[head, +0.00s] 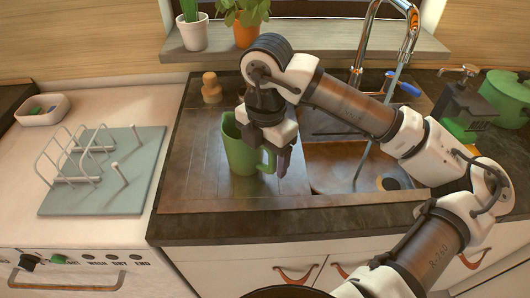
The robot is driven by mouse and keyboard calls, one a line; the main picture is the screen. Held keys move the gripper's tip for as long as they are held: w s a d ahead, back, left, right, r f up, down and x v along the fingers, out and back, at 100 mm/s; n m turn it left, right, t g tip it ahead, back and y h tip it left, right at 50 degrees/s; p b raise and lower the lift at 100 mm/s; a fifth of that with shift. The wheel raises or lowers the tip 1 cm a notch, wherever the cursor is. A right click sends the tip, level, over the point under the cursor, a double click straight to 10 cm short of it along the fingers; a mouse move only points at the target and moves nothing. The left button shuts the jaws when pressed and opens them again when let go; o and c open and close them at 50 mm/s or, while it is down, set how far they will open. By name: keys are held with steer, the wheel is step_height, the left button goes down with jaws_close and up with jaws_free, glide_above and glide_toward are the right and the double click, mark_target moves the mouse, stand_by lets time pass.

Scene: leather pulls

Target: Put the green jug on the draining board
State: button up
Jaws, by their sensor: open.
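The green jug (240,152) is upright on the brown grooved draining board (190,170), left of the sink; its base appears to rest on the board. Its handle (268,161) points right. My gripper (279,158) points down at the jug's right side, close to the handle. One dark finger shows just right of the handle; the other finger is hidden, and I cannot tell whether either touches the jug. The jaws are open. My wrist covers part of the jug's rim.
The sink (340,168) with a tall tap (411,35) is to the right. A wooden brush (211,88) stands behind the jug. A grey mat with a white rack (75,205) is at left. A green pot (508,97) is far right. Plants stand on the shelf behind.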

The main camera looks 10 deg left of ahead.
steer(key=shift+r, duration=0.1)
step_height(320, 180, up, 12)
steer(key=shift+r+b, duration=0.1)
steer(key=shift+b, duration=0.5)
steer(key=shift+d, duration=0.1)
